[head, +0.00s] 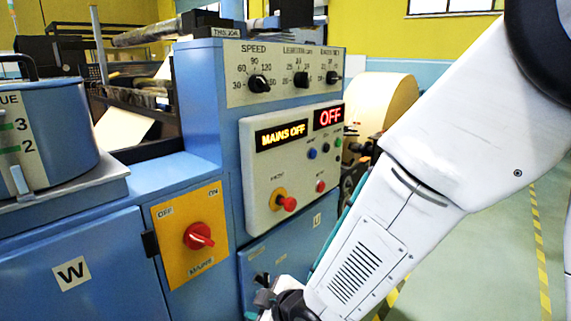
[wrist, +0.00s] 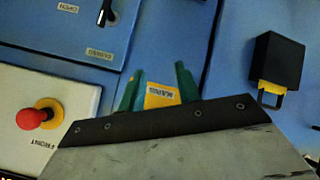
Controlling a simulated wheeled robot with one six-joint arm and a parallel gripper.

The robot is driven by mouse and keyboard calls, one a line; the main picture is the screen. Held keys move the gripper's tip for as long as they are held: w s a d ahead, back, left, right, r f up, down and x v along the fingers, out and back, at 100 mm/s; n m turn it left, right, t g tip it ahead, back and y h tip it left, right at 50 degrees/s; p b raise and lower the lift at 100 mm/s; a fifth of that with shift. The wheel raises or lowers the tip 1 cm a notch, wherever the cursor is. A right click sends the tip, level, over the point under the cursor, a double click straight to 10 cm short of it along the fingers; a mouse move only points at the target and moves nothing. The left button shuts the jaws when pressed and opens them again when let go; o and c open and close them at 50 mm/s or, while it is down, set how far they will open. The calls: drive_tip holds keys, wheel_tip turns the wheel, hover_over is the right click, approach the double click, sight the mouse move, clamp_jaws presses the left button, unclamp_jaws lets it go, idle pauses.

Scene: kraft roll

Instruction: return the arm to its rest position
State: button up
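My white arm (head: 430,170) reaches from the upper right of the head view down to the bottom middle, in front of the blue machine.
The control panel (head: 262,190) reads "MAINS OFF" and "OFF". A red rotary switch (head: 198,236) sits on a yellow plate left of my arm. In the wrist view, a red button (wrist: 31,118) and a black box (wrist: 279,58) flank the gripper. Green floor (head: 490,260) lies open at right.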

drive_tip(key=s+d+r+m+g+h, duration=0.3)
drive_tip(key=d+m, duration=0.1)
drive_tip(key=d, duration=0.5)
drive_tip(key=s+d+r+m+g+h, duration=0.2)
drive_tip(key=s+d+m+h, duration=0.1)
drive_tip(key=d, duration=0.6)
drive_tip(key=s+d+r+m+g+h, duration=0.1)
drive_tip(key=s+d+r+m, duration=0.7)
drive_tip(key=s+d+r, duration=0.5)
drive_tip(key=shift+d+r, duration=0.2)
drive_tip(key=shift+d, duration=0.65)
drive_tip(key=shift+a, duration=0.1)
